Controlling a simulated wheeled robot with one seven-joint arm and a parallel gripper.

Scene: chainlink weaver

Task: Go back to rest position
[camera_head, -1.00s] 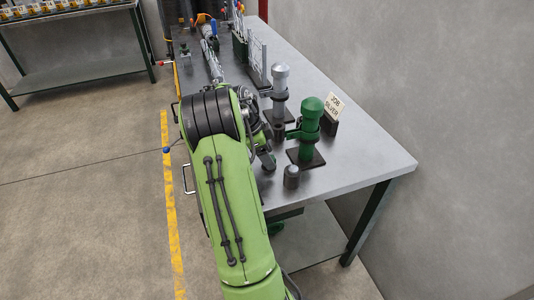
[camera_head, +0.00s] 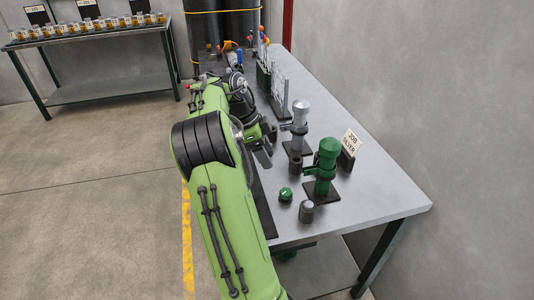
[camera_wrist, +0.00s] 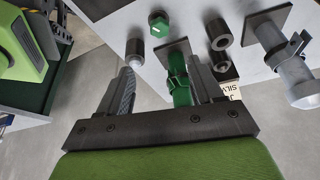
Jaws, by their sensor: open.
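My gripper (camera_wrist: 158,88) is open and empty in the wrist view, its two fingers spread apart with the green post stand seen between and beyond them. In the head view, my gripper (camera_head: 266,150) hangs over the workbench (camera_head: 385,190), left of the silver post stand (camera_head: 300,115). My green arm reaches from the bottom of the head view up along the bench's left side. No object is between the fingers.
A green post stand (camera_head: 326,165) stands near a "JOB SILVER" card (camera_head: 350,143). A green knob (camera_head: 286,194) and a grey cylinder (camera_head: 306,211) sit near the bench's front. Tools and a rack crowd the far end. A second table (camera_head: 95,60) with small containers stands far left; open floor lies between.

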